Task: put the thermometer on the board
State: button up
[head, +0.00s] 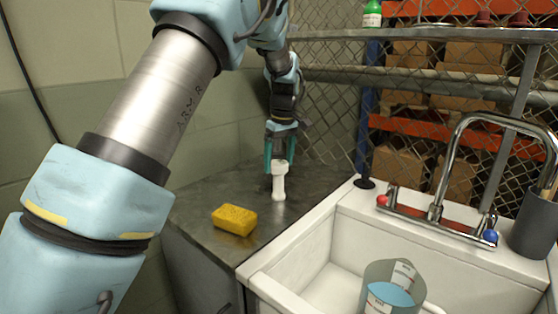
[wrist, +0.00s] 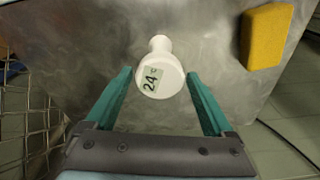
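The thermometer (head: 279,186) is white, with a wide round head and a narrower stem, and stands on the grey metal counter. The wrist view looks down on the thermometer (wrist: 158,83), whose green display reads 24 °C. My gripper (head: 279,168) is open at the height of its head. In the wrist view, the green fingers of my gripper (wrist: 159,73) lie on either side of the head, with a gap showing at each side. I cannot pick out a separate board in either view.
A yellow sponge (head: 234,220) lies on the metal counter (head: 205,255), left of the thermometer; it also shows in the wrist view (wrist: 266,36). A white sink (head: 300,262) with a faucet (head: 437,205) and a container of blue liquid (head: 390,290) is at the right. A wire fence (head: 325,120) stands behind.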

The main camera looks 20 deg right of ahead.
jog(key=shift+o, duration=0.8)
notch_tip(320, 180, up, 12)
jog(key=s+b, duration=0.1)
jog(key=shift+s+d+r, duration=0.15)
jog(key=shift+d, duration=0.05)
jog(key=a+f+m, duration=0.1)
jog(key=a+f, duration=0.3)
jog(key=a, duration=0.5)
jog(key=a+f, duration=0.3)
jog(key=a, duration=0.7)
jog(key=s+a+f+m, duration=0.1)
jog(key=s+a+f, duration=0.4)
jog(key=s+a, duration=0.3)
jog(key=s+a+f+m, duration=0.2)
jog(key=s+a+f, duration=0.3)
jog(key=a, duration=0.5)
jog(key=s, duration=0.2)
jog(key=shift+s+h, duration=0.3)
jog(key=shift+s, duration=0.1)
